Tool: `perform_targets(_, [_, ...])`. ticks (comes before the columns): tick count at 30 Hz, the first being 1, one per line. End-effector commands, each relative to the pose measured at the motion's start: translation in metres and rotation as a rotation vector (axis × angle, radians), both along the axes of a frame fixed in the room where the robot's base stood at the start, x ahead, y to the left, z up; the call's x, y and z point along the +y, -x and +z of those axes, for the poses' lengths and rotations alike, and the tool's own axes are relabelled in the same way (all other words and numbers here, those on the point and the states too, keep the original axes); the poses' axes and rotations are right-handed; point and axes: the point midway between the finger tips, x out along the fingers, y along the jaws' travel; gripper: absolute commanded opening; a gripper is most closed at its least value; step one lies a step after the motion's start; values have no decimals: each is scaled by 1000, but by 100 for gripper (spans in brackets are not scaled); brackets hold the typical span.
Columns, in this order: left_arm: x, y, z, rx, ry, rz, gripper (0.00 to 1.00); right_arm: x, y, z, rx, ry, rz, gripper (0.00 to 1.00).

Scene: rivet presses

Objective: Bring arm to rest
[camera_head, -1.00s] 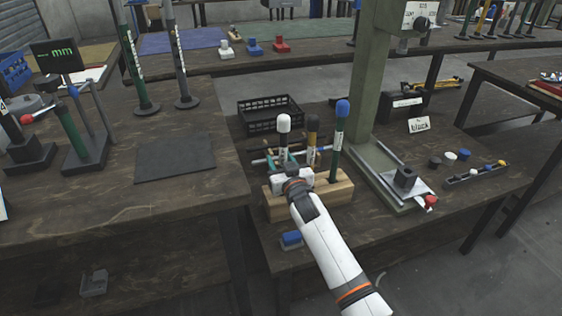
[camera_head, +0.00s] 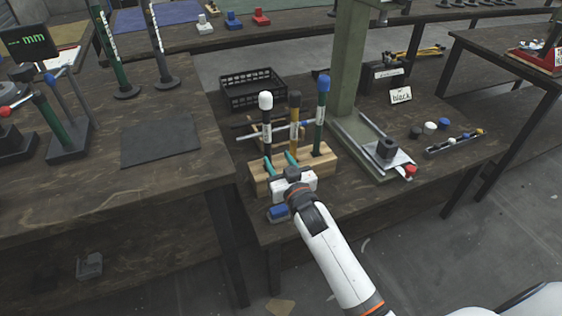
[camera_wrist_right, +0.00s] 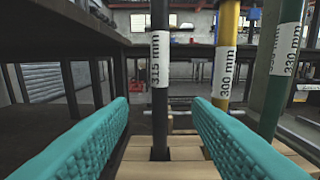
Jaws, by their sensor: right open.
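My right gripper (camera_head: 281,164) is open, its teal fingers pointing at the wooden block (camera_head: 322,166) on the middle table. The fingers also show in the right wrist view (camera_wrist_right: 160,130), apart, with nothing gripped between them. Three upright rods stand in the block: a black one with a white cap (camera_head: 267,125), a yellow one with a brown cap (camera_head: 294,122) and a green one with a blue cap (camera_head: 320,112). In the wrist view the black rod (camera_wrist_right: 160,85) stands ahead of the gap, labelled 315 mm. The yellow rod (camera_wrist_right: 227,55) reads 300 mm. My left gripper is not seen.
A green press column (camera_head: 347,70) with its base stands right of the block. A black crate (camera_head: 252,90) is behind it. A blue piece (camera_head: 279,213) lies near the front edge. The left table (camera_head: 180,190) stands close by. Small caps (camera_head: 429,127) lie at right.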

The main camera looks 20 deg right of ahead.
Motion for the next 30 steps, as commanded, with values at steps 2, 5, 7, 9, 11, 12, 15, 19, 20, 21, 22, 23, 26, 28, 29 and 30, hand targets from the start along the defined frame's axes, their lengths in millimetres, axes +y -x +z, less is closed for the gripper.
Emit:
perform_targets(2, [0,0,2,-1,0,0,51,0,7,1,0,-1,0,45])
perform_targets(5, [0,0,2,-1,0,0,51,0,11,0,0,-1,0,45])
perform_targets(7, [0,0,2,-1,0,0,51,-1,12,0,0,0,0,45])
perform_targets(9, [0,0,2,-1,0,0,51,0,12,0,-1,0,0,45])
perform_targets(11, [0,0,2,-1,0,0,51,0,12,0,-1,0,0,45])
perform_targets(12, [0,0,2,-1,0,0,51,0,12,0,-1,0,0,45])
perform_targets(15, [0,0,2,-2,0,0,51,0,12,0,-1,0,0,45])
perform_targets(19, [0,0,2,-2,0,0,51,0,12,0,0,0,0,45])
perform_targets(20, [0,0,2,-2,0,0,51,0,12,0,2,0,-1,45])
perform_targets(21, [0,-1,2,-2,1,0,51,-1,14,-2,11,1,-3,45])
perform_targets(22, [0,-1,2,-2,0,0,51,-2,17,-4,24,2,-7,45])
perform_targets(23, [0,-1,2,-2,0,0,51,-3,20,-8,44,5,-12,45])
perform_targets(26, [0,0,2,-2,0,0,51,-8,45,-28,165,14,-38,45])
perform_targets(28, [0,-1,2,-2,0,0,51,-12,73,-48,295,25,-56,45])
perform_targets(29, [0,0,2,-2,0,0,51,-13,87,-57,358,31,-62,45])
perform_targets(30, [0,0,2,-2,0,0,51,-14,109,-68,445,40,-64,45])
